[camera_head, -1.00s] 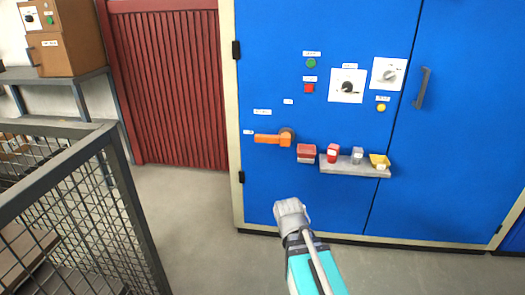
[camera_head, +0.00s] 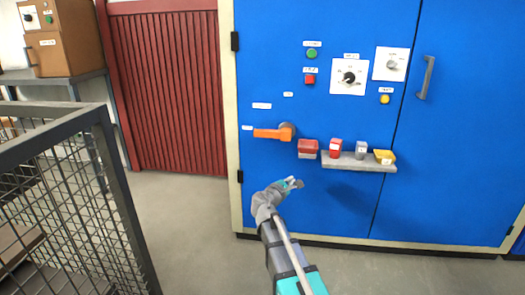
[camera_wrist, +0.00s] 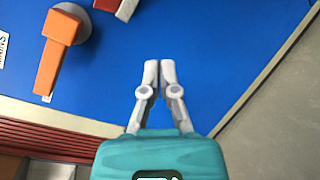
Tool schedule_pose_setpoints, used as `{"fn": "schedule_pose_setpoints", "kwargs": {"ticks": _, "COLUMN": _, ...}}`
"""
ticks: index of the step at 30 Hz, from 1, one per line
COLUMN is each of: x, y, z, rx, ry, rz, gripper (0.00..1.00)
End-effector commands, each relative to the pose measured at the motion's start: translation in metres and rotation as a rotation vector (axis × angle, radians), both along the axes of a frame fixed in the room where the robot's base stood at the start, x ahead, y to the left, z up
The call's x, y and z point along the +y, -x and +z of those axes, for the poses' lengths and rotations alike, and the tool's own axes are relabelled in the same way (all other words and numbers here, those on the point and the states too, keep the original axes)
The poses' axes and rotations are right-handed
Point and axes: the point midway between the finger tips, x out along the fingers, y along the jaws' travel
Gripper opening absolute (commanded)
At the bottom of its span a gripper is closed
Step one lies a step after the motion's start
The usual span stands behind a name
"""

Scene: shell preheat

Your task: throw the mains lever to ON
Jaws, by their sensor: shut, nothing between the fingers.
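The mains lever (camera_head: 272,133) is an orange handle on a grey round pivot on the blue cabinet door. It lies level, its free end pointing left towards a small label. In the wrist view the lever (camera_wrist: 54,52) is at the upper left, next to a label reading MAINS (camera_wrist: 3,50). My gripper (camera_head: 296,184) is below the lever, apart from it, in front of the lower door. In the wrist view my gripper (camera_wrist: 159,64) has its two fingers together with nothing between them. The lever's ON and OFF markings are too small to read.
A grey shelf (camera_head: 350,163) on the door, right of the lever, carries small red, grey and yellow items. A red box (camera_head: 307,146) sits between lever and shelf. Above are a green button (camera_head: 312,53) and dials. A mesh cage (camera_head: 75,200) stands at the left.

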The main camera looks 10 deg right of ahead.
Motion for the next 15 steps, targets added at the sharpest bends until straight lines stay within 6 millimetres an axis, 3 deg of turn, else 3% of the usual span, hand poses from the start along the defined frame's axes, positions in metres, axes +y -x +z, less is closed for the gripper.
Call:
{"fn": "schedule_pose_setpoints", "kwargs": {"ticks": 1, "x": 0.009, "y": -0.014, "z": -0.002, "rx": 0.014, "ry": 0.091, "rz": 0.041, "gripper": 0.0}}
{"fn": "schedule_pose_setpoints", "kwargs": {"ticks": 6, "x": 0.042, "y": -0.047, "z": 0.007, "rx": 0.07, "ry": 0.413, "rz": 0.165, "gripper": 0.0}}
{"fn": "schedule_pose_setpoints", "kwargs": {"ticks": 15, "x": 0.09, "y": -0.081, "z": 0.01, "rx": 0.157, "ry": 0.825, "rz": 0.292, "gripper": 0.0}}
